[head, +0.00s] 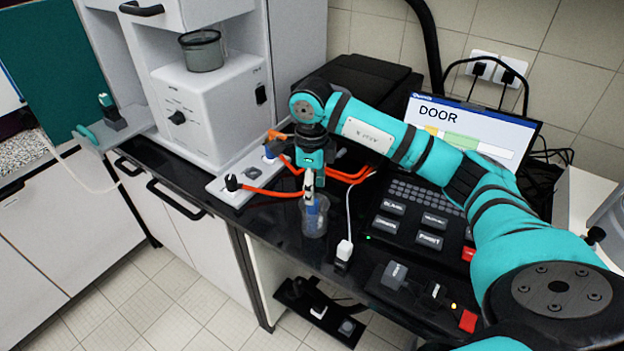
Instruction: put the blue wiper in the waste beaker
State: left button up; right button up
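The clear waste beaker (315,226) stands on the black bench top near its front edge. The blue wiper (313,213) shows through the beaker's wall, upright inside it, its top meeting my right gripper's fingertips. My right gripper (309,190) points straight down over the beaker, with its tips at about the beaker's mouth. I see its fingers edge-on, so the gap between them is hidden, and I cannot tell whether they still grip the wiper. My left gripper is not in view.
A white power strip (233,186) with black and orange plugs lies left of the beaker. A white cable and plug (344,250) are close on its right. A black control panel (425,215) and a screen reading DOOR (465,128) stand further right. A white instrument (205,105) is behind left.

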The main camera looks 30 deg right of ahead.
jog(key=shift+r+p, duration=0.3)
jog(key=shift+r, duration=0.15)
jog(key=shift+r+p, duration=0.45)
jog(key=shift+r, duration=0.05)
jog(key=shift+w+r+b, duration=0.1)
jog(key=shift+r+b, duration=0.5)
jog(key=shift+b, duration=0.3)
notch_tip(320, 180, up, 10)
jog(key=shift+b, duration=0.4)
jog(key=shift+a, duration=0.1)
